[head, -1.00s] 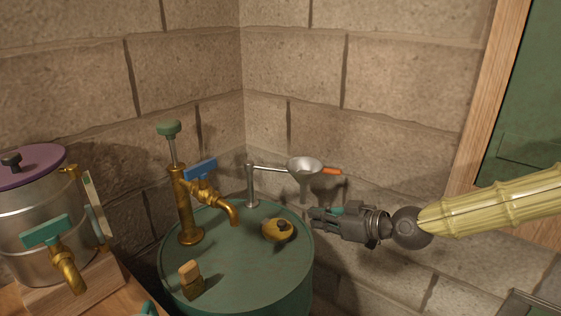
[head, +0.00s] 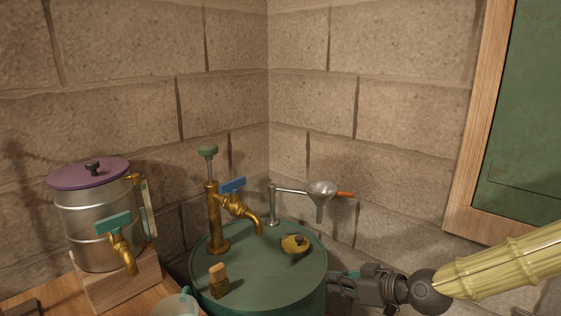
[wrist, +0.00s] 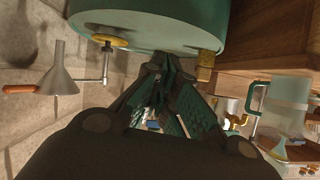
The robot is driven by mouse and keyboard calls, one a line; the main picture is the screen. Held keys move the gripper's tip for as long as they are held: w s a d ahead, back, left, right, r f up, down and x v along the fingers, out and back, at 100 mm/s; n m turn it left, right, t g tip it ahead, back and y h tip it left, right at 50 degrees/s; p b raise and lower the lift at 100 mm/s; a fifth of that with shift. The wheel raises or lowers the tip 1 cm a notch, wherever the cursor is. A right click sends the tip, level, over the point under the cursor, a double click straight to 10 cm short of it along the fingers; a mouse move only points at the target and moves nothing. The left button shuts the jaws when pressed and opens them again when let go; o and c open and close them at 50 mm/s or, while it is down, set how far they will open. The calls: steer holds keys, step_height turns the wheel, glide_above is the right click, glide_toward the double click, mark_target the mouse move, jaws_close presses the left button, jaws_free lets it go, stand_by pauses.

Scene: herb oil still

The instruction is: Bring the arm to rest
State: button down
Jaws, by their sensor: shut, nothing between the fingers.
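My gripper (head: 347,284) is shut and empty. In the head view it is beside the right edge of the green drum (head: 262,275), at the end of my yellow-green arm. Its fingertips are close to the drum's side, and I cannot tell whether they touch it. In the wrist view, the gripper's dark fingers (wrist: 165,75) come together in the middle, just under the drum (wrist: 150,22) as pictured.
The drum carries a brass pump (head: 215,220), a yellow cap (head: 295,245), a corked brass piece (head: 218,280) and a swing arm with a metal funnel (head: 321,190). A steel still (head: 98,225) stands left. Stone walls close the corner. A teal-handled jug (wrist: 275,105) is nearby.

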steer(key=s+d+f+m+g+h+p, duration=0.1)
steer(key=s+f+m+g+h+p, duration=0.15)
steer(key=s+f, duration=0.65)
steer(key=s+f+m+g+h+p, duration=0.25)
steer(key=s+f, duration=0.35)
steer(key=f, duration=0.6)
steer(key=s+d+f+m+g+h+p, duration=0.1)
steer(key=s+d+f, duration=0.3)
steer(key=s, duration=0.6)
steer(key=s+d+f+m+g+h+p, duration=0.2)
steer(key=s+d+f+h+p, duration=0.1)
steer(key=s, duration=0.6)
steer(key=shift+s+d+f+g+h+p, duration=0.3)
steer(key=shift+s+d+f, duration=0.1)
steer(key=shift+d+f, duration=0.1)
